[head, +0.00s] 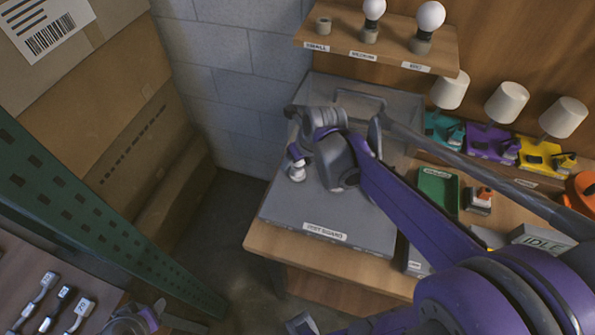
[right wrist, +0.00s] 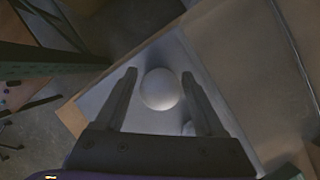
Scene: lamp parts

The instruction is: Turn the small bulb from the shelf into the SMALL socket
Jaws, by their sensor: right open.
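A small round white bulb (head: 297,174) is at the grey dust guard (head: 335,215), near its left edge. My right gripper (head: 296,160) is over it with jaws open. In the right wrist view, the bulb (right wrist: 160,89) lies between the two spread fingers (right wrist: 160,85), with a gap on each side. Its base is hidden under the globe. On the shelf (head: 385,30), the holder marked SMALL (head: 322,26) is empty. I cannot make out the small socket. Grey and purple parts at the bottom left edge may be my left gripper (head: 148,318), but its jaws are unclear.
Two larger bulbs (head: 373,10) (head: 431,16) stand on the shelf. Lamps with white shades (head: 507,103) line the back right of the bench. A green tray (head: 438,192) sits before them. Cardboard boxes (head: 110,130) and a green rack post (head: 90,215) stand at left.

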